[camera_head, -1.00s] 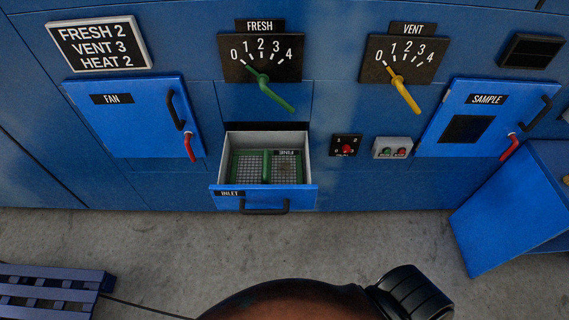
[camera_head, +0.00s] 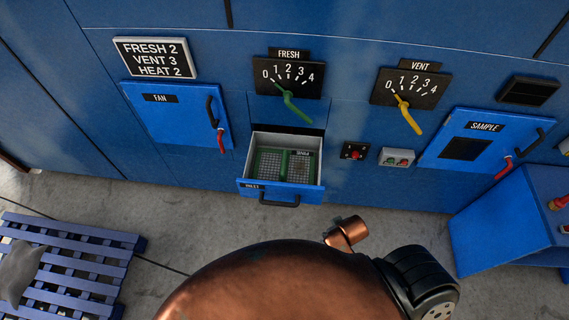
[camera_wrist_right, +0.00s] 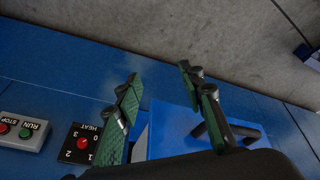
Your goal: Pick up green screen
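The green screen (camera_head: 268,165) is a green frame with grey mesh and lies inside the open inlet drawer (camera_head: 313,172) in the head view. A green bar runs across its middle, and a small dark label lies at its back right. In the right wrist view my right gripper (camera_wrist_right: 160,77) is open, with its two green-padded fingers apart and nothing between them. The screen itself cannot be made out in that view. My left gripper is not in view.
Beside the drawer are the heat knob (camera_head: 354,151) and the run/stop box (camera_head: 397,157). The fan door (camera_head: 175,115) and sample door (camera_head: 485,140) flank it. A blue pallet (camera_head: 70,260) lies at left, a blue console (camera_head: 510,220) stands at right. Concrete floor is between them.

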